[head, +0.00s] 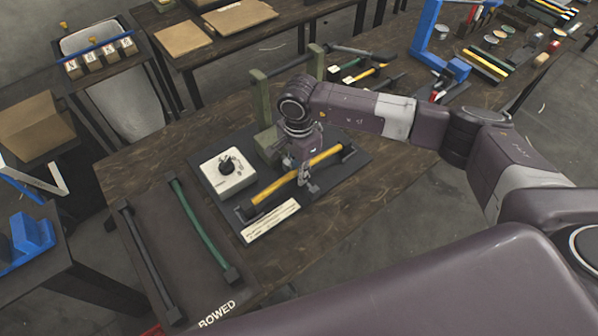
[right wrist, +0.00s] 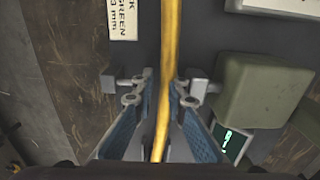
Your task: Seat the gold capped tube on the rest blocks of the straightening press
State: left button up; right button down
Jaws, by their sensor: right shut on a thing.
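The gold capped tube (head: 272,193) lies diagonally over the dark base plate of the straightening press (head: 260,110). It has dark blocky ends, and I cannot tell caps from rest blocks there or whether the tube touches the blocks. My right gripper (head: 304,176) comes down from above and is shut around the tube near its middle. In the right wrist view the tube (right wrist: 167,45) runs up between the two fingers (right wrist: 163,85). The press's olive block (right wrist: 265,88) is right of the fingers. My left gripper is not in view.
A white box with a black knob (head: 228,173) and a white label strip (head: 271,220) sit beside the tube. A tray marked BOWED (head: 205,296) holds a green tube (head: 200,225) and a dark tube (head: 147,258). Bare wood (head: 375,205) is right of the plate.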

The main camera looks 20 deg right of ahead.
jog(key=shift+f, duration=0.25)
jog(key=c, duration=1.8)
grip_release()
jog(key=shift+r, duration=0.1)
jog(key=shift+c, duration=0.2)
